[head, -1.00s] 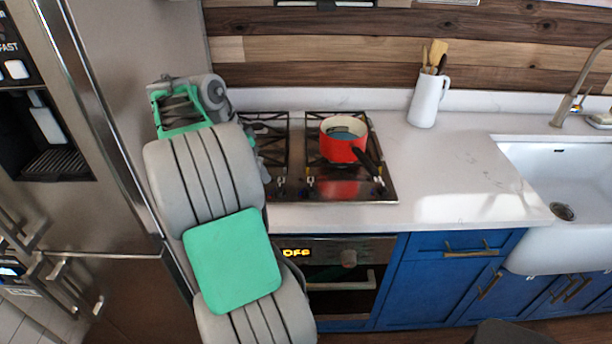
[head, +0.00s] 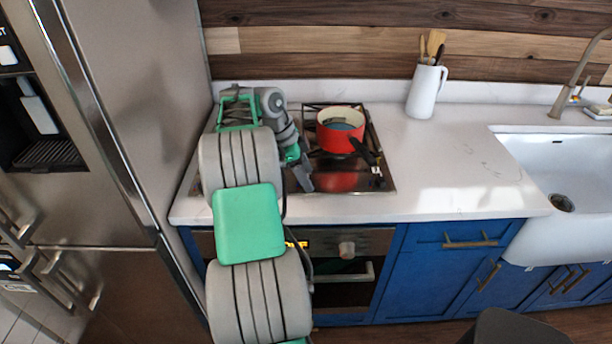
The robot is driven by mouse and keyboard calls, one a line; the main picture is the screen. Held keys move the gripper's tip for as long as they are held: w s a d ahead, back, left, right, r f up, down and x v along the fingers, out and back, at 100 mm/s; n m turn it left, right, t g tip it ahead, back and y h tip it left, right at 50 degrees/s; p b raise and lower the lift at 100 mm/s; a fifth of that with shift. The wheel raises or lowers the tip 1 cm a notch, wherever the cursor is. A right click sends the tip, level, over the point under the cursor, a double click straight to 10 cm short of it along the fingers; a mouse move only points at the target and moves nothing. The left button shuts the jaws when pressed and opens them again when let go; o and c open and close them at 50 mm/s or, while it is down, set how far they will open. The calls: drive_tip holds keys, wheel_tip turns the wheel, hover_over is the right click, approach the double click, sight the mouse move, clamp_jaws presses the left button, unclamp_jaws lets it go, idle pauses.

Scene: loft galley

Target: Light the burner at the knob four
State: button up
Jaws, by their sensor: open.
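The cooktop (head: 385,188) is a dark glossy hob set in the white counter, with black grates. Small knobs (head: 377,181) show at its front right, under the pot handle. Their numbers and settings are too small to read. Other knobs are hidden by my arm or gripper. My gripper (head: 306,182) is open and empty, pointing down over the front middle of the cooktop, left of the visible knobs. Whether it touches anything there is unclear. A red pot (head: 338,145) stands on the right grate, its black handle reaching toward the front right. No flame shows.
My arm covers the left part of the cooktop. The oven (head: 345,249) is below, with a round knob and a bar handle. A steel fridge (head: 150,100) stands close on the left. A white utensil jug (head: 424,92) is behind right. The counter (head: 450,160) toward the sink is clear.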

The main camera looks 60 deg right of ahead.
drive_tip(key=shift+c, duration=0.6)
clamp_jaws()
